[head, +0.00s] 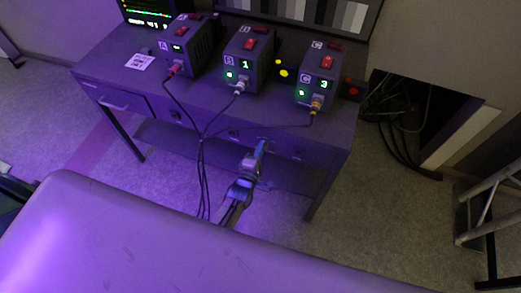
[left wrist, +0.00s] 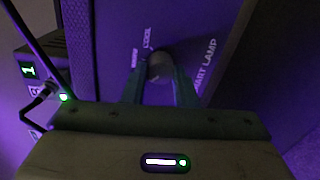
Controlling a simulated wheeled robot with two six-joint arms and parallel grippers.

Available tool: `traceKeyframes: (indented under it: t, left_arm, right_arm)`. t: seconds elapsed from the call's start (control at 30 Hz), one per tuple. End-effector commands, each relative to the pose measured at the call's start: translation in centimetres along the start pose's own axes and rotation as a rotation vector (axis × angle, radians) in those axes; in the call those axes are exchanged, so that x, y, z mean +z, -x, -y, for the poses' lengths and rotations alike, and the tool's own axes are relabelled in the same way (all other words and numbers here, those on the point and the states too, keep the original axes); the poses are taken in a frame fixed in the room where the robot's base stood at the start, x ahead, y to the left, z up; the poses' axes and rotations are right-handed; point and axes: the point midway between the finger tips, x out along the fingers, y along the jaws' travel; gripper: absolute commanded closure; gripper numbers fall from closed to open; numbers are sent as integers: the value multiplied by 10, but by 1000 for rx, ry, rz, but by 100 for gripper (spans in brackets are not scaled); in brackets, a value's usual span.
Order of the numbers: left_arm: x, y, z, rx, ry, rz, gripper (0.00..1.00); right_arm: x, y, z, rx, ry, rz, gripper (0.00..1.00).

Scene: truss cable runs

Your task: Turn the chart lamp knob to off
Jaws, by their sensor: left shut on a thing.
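The chart lamp knob (left wrist: 157,67) is a small round grey knob on the desk's front panel, beside the printed words CHART LAMP (left wrist: 206,66). My left gripper (left wrist: 160,82) has one finger on each side of the knob and is shut on it in the left wrist view. Labels reading COOL (left wrist: 147,38) and another word stand just beyond the knob. Which way the knob points is too dark to tell. In the head view my left gripper (head: 262,147) is at the desk front and hides the knob. My right gripper is in neither view.
A padded surface (head: 180,240) fills the foreground.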

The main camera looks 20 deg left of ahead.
Motion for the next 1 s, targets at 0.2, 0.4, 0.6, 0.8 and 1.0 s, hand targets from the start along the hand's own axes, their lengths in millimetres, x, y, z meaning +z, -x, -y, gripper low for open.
traceKeyframes:
  t: [0.2,0.4,0.6,0.8,1.0]
  left_arm:
    - [0,0,0,0,2,0,65]
    - [0,0,0,0,1,0,53]
    - [0,3,1,-1,0,0,53]
    - [0,28,2,-1,1,-1,53]
    - [0,68,2,-2,1,-1,53]
  right_arm:
    - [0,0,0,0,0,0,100]
    - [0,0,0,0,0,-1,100]
    - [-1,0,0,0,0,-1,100]
    - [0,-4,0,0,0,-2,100]
    - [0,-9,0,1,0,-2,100]
